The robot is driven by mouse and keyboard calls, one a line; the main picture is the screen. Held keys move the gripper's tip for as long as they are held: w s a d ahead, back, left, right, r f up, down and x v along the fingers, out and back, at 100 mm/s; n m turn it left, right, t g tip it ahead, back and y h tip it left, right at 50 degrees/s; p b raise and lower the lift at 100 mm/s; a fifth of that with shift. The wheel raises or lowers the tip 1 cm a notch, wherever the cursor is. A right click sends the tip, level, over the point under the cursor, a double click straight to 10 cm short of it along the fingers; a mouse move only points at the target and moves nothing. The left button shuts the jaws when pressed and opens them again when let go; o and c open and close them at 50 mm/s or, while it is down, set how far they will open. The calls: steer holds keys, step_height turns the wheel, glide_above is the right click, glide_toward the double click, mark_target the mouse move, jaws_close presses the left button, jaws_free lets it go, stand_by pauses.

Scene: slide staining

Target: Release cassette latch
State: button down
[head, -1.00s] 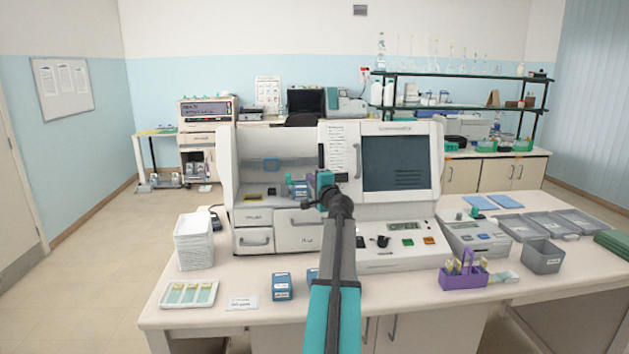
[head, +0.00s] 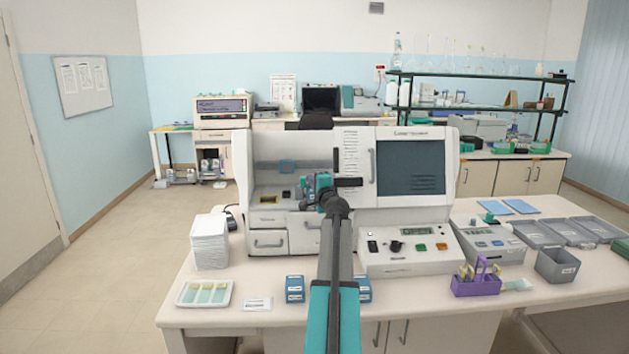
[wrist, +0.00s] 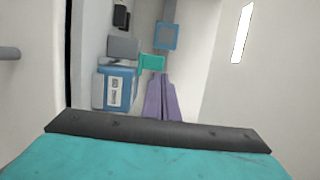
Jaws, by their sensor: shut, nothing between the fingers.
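A blue cassette (wrist: 115,88) with a white printed label sits inside the open bay of the white stainer. It also shows in the head view (head: 309,186), partly hidden by my wrist. A small teal tab (wrist: 152,63) stands beside it, just beyond my fingertips; I cannot tell whether it is the latch. My gripper (wrist: 160,76) has its purple fingers together and empty. They point into the bay, right of the cassette in the wrist view. I cannot tell whether they touch the tab. In the head view my arm's end (head: 324,184) is at the bay's right side and hides the fingers.
The stainer (head: 415,210) has a bay wall close on each side of my wrist. A blue square frame (wrist: 167,36) is on the bay's back wall, also in the head view (head: 287,167). A yellow-marked dark block (head: 268,199) lies at the bay's left. Drawers are below.

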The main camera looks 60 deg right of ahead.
steer(key=shift+w+a+f+b, duration=0.1)
steer(key=shift+w+a+b, duration=0.35)
steer(key=shift+w, duration=0.25)
steer(key=shift+w+a, duration=0.1)
